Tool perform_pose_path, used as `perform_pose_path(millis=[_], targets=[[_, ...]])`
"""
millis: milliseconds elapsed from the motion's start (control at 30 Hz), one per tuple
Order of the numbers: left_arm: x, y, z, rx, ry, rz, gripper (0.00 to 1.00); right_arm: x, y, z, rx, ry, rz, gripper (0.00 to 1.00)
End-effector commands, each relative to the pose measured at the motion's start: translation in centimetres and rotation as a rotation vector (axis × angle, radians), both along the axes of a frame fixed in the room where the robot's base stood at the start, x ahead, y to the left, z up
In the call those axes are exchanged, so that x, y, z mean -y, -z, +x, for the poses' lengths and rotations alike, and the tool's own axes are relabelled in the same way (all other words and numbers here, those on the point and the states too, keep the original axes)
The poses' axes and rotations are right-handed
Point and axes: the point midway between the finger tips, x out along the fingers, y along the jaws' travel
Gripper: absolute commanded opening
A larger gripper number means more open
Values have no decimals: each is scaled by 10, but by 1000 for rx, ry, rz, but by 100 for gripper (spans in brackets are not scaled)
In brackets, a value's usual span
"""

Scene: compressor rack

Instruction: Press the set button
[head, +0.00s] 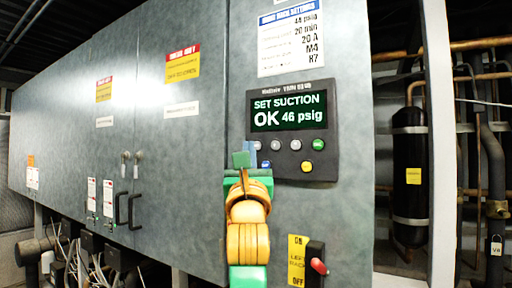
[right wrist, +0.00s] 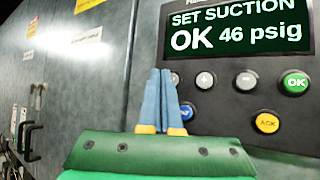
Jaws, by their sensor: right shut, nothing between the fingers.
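The controller panel (head: 330,130) is on the grey cabinet door. Its screen (head: 289,110) reads "SET SUCTION OK 46 psig". Below the screen are grey round buttons, a green OK button (head: 318,144), a yellow button (head: 306,166) and a blue button (head: 266,164). In the right wrist view the green button (right wrist: 294,83) reads OK and the yellow one (right wrist: 267,122) reads ACK. I read no button marked "set". My right gripper (head: 241,158) is shut and empty by the panel's lower left edge. Its fingers (right wrist: 160,75) partly cover the blue button (right wrist: 186,112); contact cannot be told. My left gripper is out of view.
A red-handled switch (head: 318,266) with a yellow ON/OFF label (head: 297,262) sits below the panel. A settings sheet (head: 290,38) is above it. Black door handles (head: 133,210) stick out at the left. Pipes and a black cylinder (head: 409,170) stand at the right.

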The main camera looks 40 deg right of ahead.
Motion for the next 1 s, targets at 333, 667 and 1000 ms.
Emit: perform_pose_path(millis=[333,667,1000], targets=[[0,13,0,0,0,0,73,-32,1,-13,3,-3,-1,0],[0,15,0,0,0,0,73,-46,0,-19,1,0,-1,0],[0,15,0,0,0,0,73,-45,0,-19,1,0,-1,0]])
